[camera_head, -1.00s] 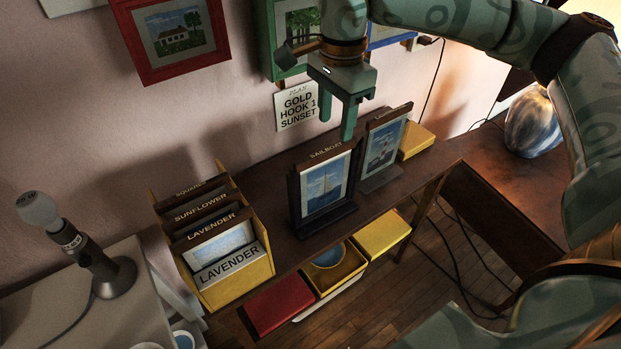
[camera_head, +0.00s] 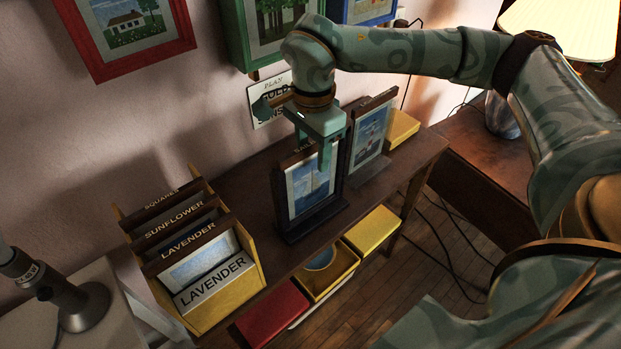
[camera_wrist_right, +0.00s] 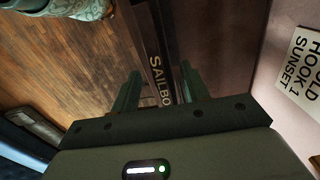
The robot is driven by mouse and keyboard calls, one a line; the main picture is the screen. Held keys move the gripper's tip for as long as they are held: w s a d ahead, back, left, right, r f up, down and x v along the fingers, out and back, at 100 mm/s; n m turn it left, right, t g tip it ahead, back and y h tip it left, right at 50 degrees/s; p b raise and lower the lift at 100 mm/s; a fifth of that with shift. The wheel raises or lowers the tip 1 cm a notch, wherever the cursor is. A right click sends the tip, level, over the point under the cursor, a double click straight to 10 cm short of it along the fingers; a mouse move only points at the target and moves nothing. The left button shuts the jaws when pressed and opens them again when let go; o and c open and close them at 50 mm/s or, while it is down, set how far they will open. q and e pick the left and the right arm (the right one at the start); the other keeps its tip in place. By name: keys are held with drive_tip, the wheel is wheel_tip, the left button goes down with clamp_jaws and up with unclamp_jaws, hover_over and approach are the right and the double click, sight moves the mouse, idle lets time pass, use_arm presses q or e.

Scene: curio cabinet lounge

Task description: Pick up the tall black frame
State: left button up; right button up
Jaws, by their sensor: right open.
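The tall black frame (camera_head: 281,196), with a sailboat picture, stands upright on the dark wooden console table (camera_head: 243,178). My right gripper (camera_head: 314,156) is open at its top edge, one finger showing in front of the picture. In the right wrist view the frame's top bar (camera_wrist_right: 159,72), lettered "SAILBO…", runs between the two spread fingers of the right gripper (camera_wrist_right: 160,92). I cannot tell whether either finger touches it. The gripper hides most of the top label in the head view. My left gripper is not in view.
A second dark frame (camera_head: 369,138) with a lighthouse picture stands close to the right. A yellow holder (camera_head: 232,296) with several labelled frames is at the left. A yellow block (camera_head: 401,128) sits behind.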

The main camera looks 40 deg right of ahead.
sight(312, 164)
drive_tip(key=f, duration=0.1)
drive_tip(key=f+b, duration=0.1)
drive_tip(key=f, duration=0.2)
drive_tip(key=shift+w+d+f, duration=0.1)
drive_tip(key=shift+w, duration=0.15)
clamp_jaws()
drive_tip(key=shift+r, duration=0.2)
drive_tip(key=shift+r, duration=0.1)
